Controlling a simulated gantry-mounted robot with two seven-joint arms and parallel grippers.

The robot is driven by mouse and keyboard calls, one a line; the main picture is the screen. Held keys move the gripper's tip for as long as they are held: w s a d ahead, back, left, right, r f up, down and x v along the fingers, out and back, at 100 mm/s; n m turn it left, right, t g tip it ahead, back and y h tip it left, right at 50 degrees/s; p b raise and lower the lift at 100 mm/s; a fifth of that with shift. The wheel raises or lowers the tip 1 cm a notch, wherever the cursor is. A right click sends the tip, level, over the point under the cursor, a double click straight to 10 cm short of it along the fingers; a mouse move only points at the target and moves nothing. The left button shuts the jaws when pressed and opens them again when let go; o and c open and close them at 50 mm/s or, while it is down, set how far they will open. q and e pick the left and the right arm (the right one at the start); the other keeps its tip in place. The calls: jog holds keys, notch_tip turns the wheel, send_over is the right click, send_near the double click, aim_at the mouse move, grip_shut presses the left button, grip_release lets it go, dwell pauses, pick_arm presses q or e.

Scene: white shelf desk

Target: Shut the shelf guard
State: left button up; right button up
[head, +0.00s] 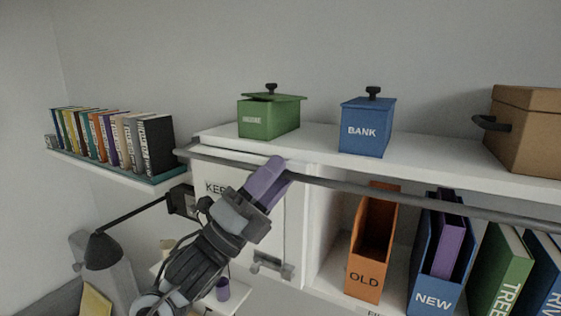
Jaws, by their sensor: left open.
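The shelf guard (415,198) is a long grey bar. It runs along the front of the white shelf (320,140), from the shelf's left end out past the right edge of the head view. Toward the right it passes in front of the upright folders. My left gripper (268,180), with purple fingers, is open. Its fingers overlap the bar in the picture, left of the middle, and hide a short piece of it. I cannot tell whether they touch it. My right gripper is not in view.
A green lidded box (267,118), a blue BANK box (366,130) and a brown box (525,135) stand on the shelf top. An orange OLD file (368,265) and blue NEW file (432,285) stand below. Books (155,148) and a dark lamp (103,250) are at left.

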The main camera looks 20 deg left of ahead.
pick_arm(q)
jog(key=shift+w+d+r, duration=0.3)
jog(key=shift+w+r, duration=0.1)
jog(key=shift+w, duration=0.05)
grip_shut()
